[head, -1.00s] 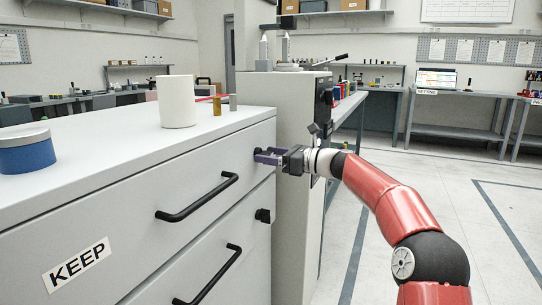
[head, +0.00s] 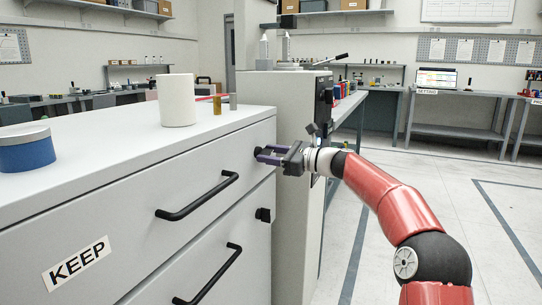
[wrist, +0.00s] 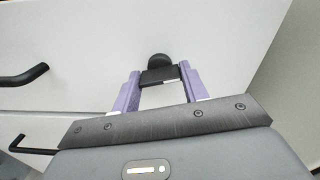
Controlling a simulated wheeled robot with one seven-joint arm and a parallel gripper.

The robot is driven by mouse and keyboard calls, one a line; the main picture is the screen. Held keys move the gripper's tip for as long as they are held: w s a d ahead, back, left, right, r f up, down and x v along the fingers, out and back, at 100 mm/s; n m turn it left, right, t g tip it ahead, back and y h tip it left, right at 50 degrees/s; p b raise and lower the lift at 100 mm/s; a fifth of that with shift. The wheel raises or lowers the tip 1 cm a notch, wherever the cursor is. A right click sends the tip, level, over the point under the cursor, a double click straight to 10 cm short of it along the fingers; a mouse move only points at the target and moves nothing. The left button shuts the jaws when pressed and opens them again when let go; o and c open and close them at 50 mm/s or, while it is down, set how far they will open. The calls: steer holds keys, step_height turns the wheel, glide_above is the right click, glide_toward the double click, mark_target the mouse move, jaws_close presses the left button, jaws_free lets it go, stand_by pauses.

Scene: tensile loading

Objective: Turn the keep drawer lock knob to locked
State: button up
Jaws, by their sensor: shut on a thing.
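The white cabinet marked KEEP (head: 76,260) stands at left in the head view. The upper drawer's black lock knob (head: 257,151) is near that drawer's right edge, partly hidden by my fingers. My gripper (head: 260,154) is shut on this knob. In the wrist view, my two purple fingers hold the knob's dark bar (wrist: 160,77) between their tips, with a dark round part (wrist: 159,60) just beyond it. I cannot read any lock marking. A second black lock knob (head: 262,215) sits on the lower drawer, apart from my gripper.
Black bar handles stick out from the upper drawer (head: 197,197) and lower drawer (head: 207,277). A white cylinder (head: 177,100) and a blue round container (head: 25,150) stand on the cabinet top. A grey machine (head: 298,200) stands close behind my gripper. Floor at right is open.

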steer(key=n+b, duration=0.2)
steer(key=n, duration=0.5)
steer(key=shift+f, duration=0.15)
steer(key=n+b, duration=0.1)
steer(key=n, duration=0.3)
steer(key=shift+n+b, duration=1)
steer(key=shift+n, duration=1.2)
steer(key=o, duration=1)
